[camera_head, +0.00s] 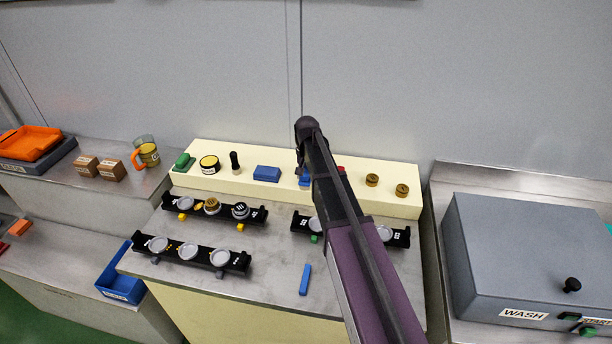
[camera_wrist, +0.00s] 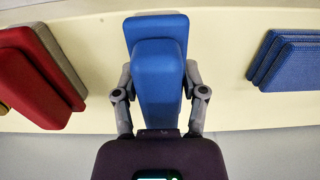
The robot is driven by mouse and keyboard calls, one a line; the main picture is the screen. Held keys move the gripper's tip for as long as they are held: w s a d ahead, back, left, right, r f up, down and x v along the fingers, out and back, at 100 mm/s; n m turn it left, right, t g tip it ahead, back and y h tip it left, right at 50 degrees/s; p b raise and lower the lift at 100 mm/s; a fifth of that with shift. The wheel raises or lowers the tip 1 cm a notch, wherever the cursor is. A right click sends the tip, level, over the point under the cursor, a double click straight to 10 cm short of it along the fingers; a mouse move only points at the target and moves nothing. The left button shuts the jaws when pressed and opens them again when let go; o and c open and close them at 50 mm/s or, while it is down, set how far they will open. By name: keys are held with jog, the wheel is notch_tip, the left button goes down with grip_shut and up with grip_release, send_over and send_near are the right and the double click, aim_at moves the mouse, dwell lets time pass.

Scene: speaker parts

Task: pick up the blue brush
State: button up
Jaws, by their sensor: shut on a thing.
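The blue brush (camera_wrist: 158,75) is a blocky blue piece, seen close up in the middle of the wrist view. My gripper (camera_wrist: 160,92) is shut on it, one finger at each side. In the head view a bit of the brush (camera_head: 304,181) shows below my gripper (camera_head: 302,172), over the cream shelf. My arm hides part of it there. I cannot tell whether the brush still touches the shelf.
On the cream shelf (camera_head: 225,186), a stack of blue pads (camera_head: 266,173) lies left of the brush and a red piece (camera_head: 341,170) lies right. Black racks (camera_head: 215,208) with round parts stand in front. A blue bar (camera_head: 305,279) lies on the metal table.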

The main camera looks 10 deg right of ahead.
jog(key=shift+r+p, duration=1.4)
jog(key=shift+r, duration=0.2)
jog(key=s+d+r+p, duration=0.1)
jog(key=s+d, duration=0.3)
jog(key=s, duration=1.1)
jog(key=shift+s, duration=0.3)
jog(key=shift+r, duration=0.1)
jog(key=o, duration=0.5)
grip_shut()
